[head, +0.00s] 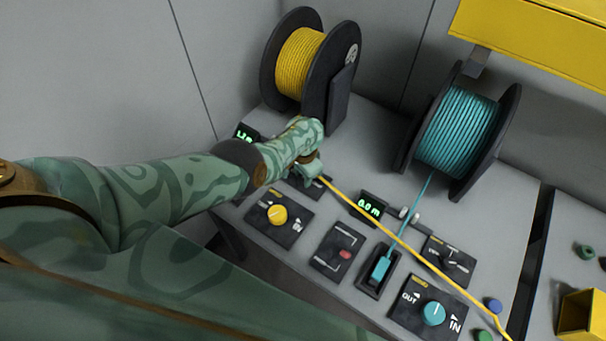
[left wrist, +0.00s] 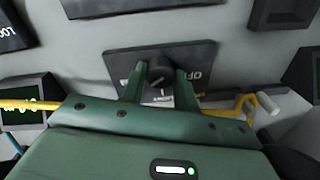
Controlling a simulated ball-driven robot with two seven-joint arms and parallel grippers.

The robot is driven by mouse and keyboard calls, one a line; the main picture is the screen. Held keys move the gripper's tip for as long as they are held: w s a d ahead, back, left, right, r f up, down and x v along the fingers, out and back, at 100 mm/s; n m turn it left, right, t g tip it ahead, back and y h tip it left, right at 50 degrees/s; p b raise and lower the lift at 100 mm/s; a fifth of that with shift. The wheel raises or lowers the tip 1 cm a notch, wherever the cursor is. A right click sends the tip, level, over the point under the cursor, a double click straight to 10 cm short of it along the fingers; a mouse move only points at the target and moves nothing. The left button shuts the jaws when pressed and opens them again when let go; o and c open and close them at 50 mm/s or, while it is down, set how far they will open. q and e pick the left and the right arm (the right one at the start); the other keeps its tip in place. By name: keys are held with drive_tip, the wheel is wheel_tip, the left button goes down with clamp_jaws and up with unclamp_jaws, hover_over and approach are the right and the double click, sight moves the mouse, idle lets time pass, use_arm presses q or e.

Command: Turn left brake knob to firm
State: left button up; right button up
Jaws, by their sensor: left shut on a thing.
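The left brake knob (left wrist: 160,72) is a small dark round knob on a dark labelled panel (left wrist: 118,62) in the left wrist view. My left gripper (left wrist: 160,87) has its two green fingers on either side of this knob and is shut on it. A pale mark shows on the knob's near side; its exact setting is hard to read. In the head view my left gripper (head: 308,166) reaches down to the same panel, in front of the yellow spool (head: 299,62), and its hand hides the knob. My right gripper is not in view.
A yellow line (head: 345,196) runs from beside my left gripper across the console to the lower right. A teal spool (head: 458,130) stands at right. Nearby are a yellow knob (head: 278,214), a red switch (head: 345,254), a teal plug (head: 380,269) and a teal knob (head: 433,313).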

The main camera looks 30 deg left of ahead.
use_arm(q)
drive_tip(key=shift+m, duration=0.4)
drive_tip(key=o, duration=1)
drive_tip(key=r+p, duration=0.7)
drive_tip(key=r, duration=0.1)
drive_tip(key=r+p, duration=0.7)
drive_tip(key=r, duration=0.1)
drive_tip(key=shift+s+d+r, duration=0.1)
drive_tip(key=shift+d, duration=0.1)
